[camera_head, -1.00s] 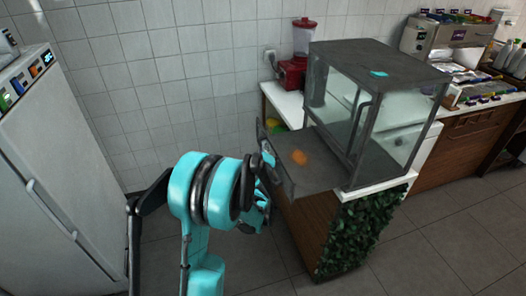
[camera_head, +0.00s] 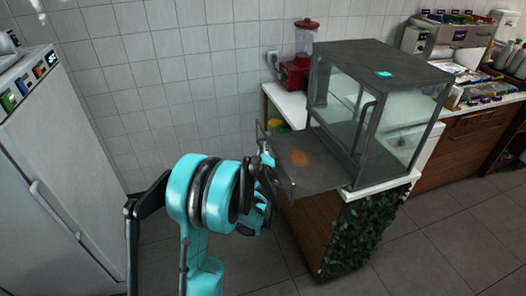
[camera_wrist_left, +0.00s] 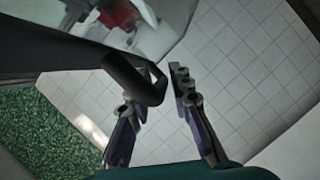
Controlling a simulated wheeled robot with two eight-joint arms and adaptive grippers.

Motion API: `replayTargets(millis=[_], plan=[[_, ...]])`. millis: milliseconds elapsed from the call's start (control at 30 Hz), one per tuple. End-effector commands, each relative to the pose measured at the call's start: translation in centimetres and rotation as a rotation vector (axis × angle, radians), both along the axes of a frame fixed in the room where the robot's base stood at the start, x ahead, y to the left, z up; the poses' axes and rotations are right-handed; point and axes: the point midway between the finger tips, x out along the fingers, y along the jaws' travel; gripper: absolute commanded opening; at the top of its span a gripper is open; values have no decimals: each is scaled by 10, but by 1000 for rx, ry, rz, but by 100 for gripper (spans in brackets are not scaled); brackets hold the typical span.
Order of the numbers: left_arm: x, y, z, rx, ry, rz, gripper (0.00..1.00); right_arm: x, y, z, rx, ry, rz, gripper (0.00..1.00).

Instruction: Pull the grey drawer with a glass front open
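The grey drawer with a glass front (camera_head: 318,177) sticks out to the left from under the glass display case, with an orange round item (camera_head: 300,158) on its flat base. Its upright front panel (camera_head: 283,170) faces my left arm. My left gripper (camera_head: 266,180) is at that front panel, partly hidden behind my turquoise wrist. In the left wrist view, the dark bent handle (camera_wrist_left: 137,80) reaches between the two fingertips (camera_wrist_left: 152,90). The fingers are spread apart, with a visible gap between the handle and the right finger. My right gripper is out of view.
A grey display case (camera_head: 385,62) stands on a white-topped wooden counter with green leaves (camera_head: 362,235) on its side. A red blender (camera_head: 296,72) is behind it. A white fridge (camera_head: 55,150) stands at the left. Floor between fridge and counter is clear.

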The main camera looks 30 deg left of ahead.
Motion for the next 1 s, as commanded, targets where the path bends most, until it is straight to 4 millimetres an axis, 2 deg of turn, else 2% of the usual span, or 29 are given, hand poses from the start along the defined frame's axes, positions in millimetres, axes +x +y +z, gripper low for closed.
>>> replayTargets(millis=[533, 700, 1000], plan=[[-86, -51, 22, 0, 0, -2, 20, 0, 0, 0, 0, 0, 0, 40], [-98, -57, 24, 1, 1, 0, 20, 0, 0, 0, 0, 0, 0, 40], [-99, -57, 25, 1, 0, 0, 20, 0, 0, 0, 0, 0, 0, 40]])
